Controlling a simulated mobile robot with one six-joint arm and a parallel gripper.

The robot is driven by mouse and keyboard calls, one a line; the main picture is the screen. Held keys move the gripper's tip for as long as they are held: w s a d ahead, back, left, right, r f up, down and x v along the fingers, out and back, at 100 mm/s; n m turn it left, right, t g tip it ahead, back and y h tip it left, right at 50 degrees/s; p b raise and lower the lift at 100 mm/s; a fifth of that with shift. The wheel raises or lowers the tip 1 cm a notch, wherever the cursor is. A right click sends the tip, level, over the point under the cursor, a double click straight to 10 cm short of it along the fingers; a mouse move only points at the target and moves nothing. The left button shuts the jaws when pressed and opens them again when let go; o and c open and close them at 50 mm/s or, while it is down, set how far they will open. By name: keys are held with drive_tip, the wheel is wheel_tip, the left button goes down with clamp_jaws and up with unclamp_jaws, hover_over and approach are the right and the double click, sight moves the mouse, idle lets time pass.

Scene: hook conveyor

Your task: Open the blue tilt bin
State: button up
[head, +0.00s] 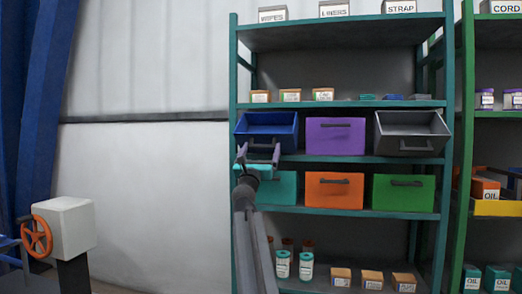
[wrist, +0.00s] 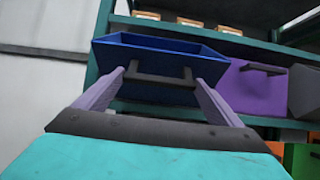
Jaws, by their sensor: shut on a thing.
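The blue tilt bin (head: 266,127) is at the left end of the upper bin row in the head view. It is tilted forward and its inside shows. In the wrist view the blue bin (wrist: 155,50) is straight ahead, with its dark handle (wrist: 160,79) across the front. My gripper (head: 259,151) is at the bin's front, its two purple fingers on either side of the handle. It is shut on the handle; the exact contact at the fingertips is hard to see.
A closed purple bin (head: 335,137) stands right of the blue one, then a tilted-open grey bin (head: 411,134). Teal (head: 284,188), orange (head: 334,190) and green (head: 403,193) bins sit below. A valve box with an orange wheel (head: 37,236) stands at lower left.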

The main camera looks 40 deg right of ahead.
drive_tip(key=o, duration=1.3)
drive_tip(key=shift+w+d+f, duration=0.15)
drive_tip(key=shift+w+f, duration=0.1)
drive_tip(key=shift+f, duration=0.1)
drive_tip(key=p+v, duration=0.2)
drive_tip(key=v, duration=1.1)
drive_tip(key=shift+s+a+p, duration=0.2)
drive_tip(key=shift+a+p, duration=0.1)
drive_tip(key=shift+a, duration=0.05)
drive_tip(key=shift+f, duration=0.1)
